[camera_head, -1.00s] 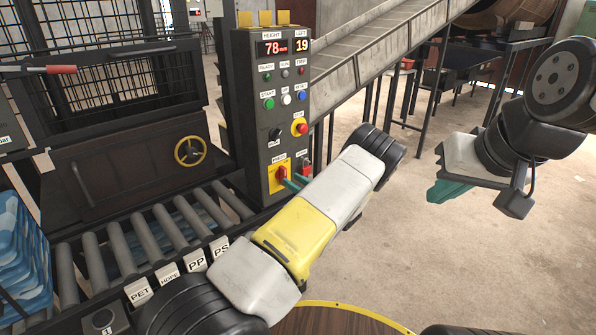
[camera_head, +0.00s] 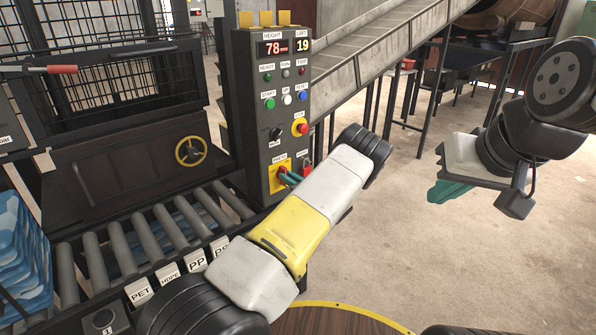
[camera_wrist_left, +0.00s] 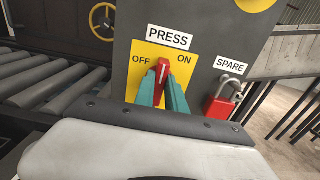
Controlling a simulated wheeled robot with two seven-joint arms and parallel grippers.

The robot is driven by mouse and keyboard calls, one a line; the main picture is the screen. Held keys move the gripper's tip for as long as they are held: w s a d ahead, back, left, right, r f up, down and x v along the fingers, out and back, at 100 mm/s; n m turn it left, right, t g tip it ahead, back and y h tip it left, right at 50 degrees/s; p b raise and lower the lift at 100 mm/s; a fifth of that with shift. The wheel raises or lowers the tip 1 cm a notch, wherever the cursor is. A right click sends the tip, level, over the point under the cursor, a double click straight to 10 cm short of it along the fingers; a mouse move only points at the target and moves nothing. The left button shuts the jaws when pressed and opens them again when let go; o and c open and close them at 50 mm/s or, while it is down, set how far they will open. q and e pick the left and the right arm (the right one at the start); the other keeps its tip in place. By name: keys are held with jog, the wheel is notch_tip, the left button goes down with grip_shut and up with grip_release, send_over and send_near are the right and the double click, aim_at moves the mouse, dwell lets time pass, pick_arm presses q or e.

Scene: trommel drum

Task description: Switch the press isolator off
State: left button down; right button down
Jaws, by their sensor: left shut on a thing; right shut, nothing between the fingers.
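The press isolator is a red knob (camera_wrist_left: 163,72) on a yellow plate (camera_wrist_left: 136,87) marked PRESS, with OFF on the left and ON on the right. The knob also shows low on the control panel in the head view (camera_head: 281,171). Its pale mark is close to upright, between the two words. My left gripper (camera_wrist_left: 162,88) is shut on the knob, one teal finger on each side; it also shows in the head view (camera_head: 289,179). The fingers hide the knob's lower part. My right gripper (camera_head: 448,191) is shut and empty at the right, far from the panel.
A red padlock (camera_wrist_left: 222,104) hangs under the SPARE label, just right of the isolator. A red stop button (camera_head: 300,128) and other buttons sit higher on the panel (camera_head: 262,100). A roller conveyor (camera_head: 150,235) lies left of it. The floor at right is open.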

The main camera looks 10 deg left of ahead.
pick_arm(q)
jog(key=shift+n, duration=0.3)
jog(key=n, duration=0.3)
jog(key=shift+s+n, duration=0.1)
jog(key=shift+n, duration=0.2)
jog(key=n, duration=0.4)
jog(key=shift+s+a+f+n, duration=0.1)
jog(key=shift+a+n, duration=0.05)
jog(key=shift+n, duration=0.15)
jog(key=shift+s+f+n, duration=0.1)
jog(key=shift+f+n, duration=0.05)
jog(key=shift+n, duration=2.1)
jog(key=shift+f+n, duration=0.15)
jog(key=shift+n, duration=2.1)
jog(key=c, duration=1.4)
grip_release()
